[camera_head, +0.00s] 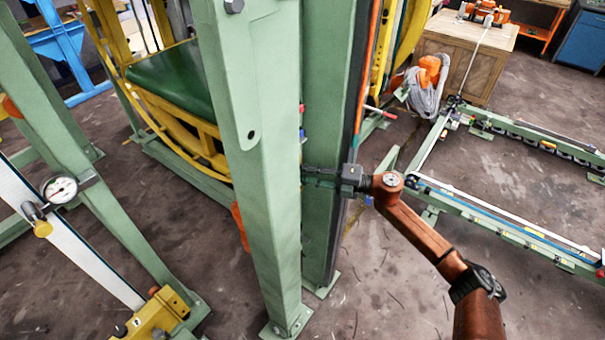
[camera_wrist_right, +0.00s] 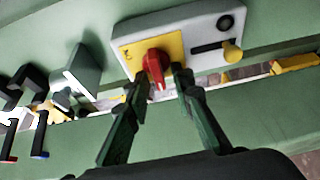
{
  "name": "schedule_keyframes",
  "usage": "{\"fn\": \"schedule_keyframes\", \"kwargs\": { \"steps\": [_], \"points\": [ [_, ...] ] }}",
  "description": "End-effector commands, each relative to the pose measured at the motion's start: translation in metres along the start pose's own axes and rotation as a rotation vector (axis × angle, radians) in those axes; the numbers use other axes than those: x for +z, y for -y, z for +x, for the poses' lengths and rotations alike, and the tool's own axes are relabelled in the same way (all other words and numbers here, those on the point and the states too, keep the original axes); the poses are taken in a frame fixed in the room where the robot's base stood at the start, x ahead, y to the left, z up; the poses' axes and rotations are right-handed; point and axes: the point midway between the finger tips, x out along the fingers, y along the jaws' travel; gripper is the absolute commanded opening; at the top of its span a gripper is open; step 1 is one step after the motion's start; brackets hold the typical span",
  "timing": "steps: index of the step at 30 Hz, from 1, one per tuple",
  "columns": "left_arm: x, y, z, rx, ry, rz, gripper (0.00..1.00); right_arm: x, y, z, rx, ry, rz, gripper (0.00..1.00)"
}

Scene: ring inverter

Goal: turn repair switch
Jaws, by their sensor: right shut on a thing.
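The repair switch (camera_wrist_right: 156,66) is a red rotary knob on a yellow plate, seen in the right wrist view. The plate sits on a light grey switch box (camera_wrist_right: 200,42) fixed to a green beam. My right gripper (camera_wrist_right: 160,84) has its two dark green fingers on either side of the red handle and is shut on it. In the head view my right gripper (camera_head: 318,174) reaches in from the right against the green posts, and the switch is hidden there. My left gripper is not in view.
Black hooked parts (camera_wrist_right: 25,85) stick out at the left. In the head view a tall green post (camera_head: 255,160) stands left of my gripper. Floor is free at lower right.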

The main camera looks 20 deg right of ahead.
Motion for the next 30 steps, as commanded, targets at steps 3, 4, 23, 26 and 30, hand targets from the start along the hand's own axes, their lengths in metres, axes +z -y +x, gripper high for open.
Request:
{"fn": "schedule_keyframes", "kwargs": {
  "steps": [3, 4, 23, 26, 30],
  "points": [
    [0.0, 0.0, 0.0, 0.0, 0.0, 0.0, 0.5, 0.0, 0.002, 0.0, -0.005, 0.0, -0.004, 0.0],
    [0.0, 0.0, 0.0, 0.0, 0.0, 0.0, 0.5, 0.0, 0.002, 0.0, -0.005, 0.0, -0.004, 0.0],
    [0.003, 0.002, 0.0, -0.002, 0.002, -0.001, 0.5, 0.0, 0.001, -0.002, -0.003, 0.001, -0.003, 0.26],
    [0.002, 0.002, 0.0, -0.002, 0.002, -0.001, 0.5, 0.001, 0.001, -0.01, -0.003, 0.003, -0.003, 0.26],
    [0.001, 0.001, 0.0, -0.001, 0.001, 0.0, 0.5, 0.001, 0.002, -0.034, -0.005, 0.003, -0.003, 0.26]
  ]
}}
